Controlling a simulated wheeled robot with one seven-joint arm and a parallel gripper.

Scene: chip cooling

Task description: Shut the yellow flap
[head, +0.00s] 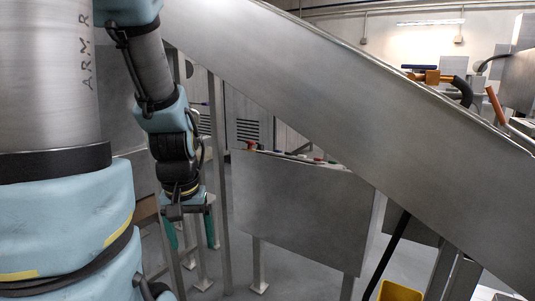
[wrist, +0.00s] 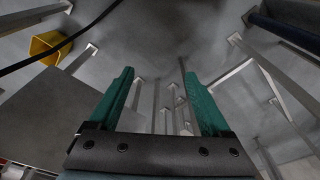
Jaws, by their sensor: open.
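I cannot make out a yellow flap for certain in either view. A yellow, open-topped bin-like object (head: 400,291) is cut off by the bottom edge of the head view. A yellow box-like object (wrist: 45,43) also shows at the upper left of the wrist view, on the floor; I cannot tell whether it is the same one. My gripper (head: 189,231) hangs downward left of the grey control box in the head view. In the wrist view my gripper (wrist: 159,73) has its two teal fingers apart, with nothing between them.
A long slanted metal chute (head: 350,95) crosses the head view. Below it stands a grey control box (head: 300,205) with several coloured buttons and a red knob (head: 250,144) on top. Metal legs stand around my gripper. An orange fitting (head: 430,76) with a blue handle is at upper right.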

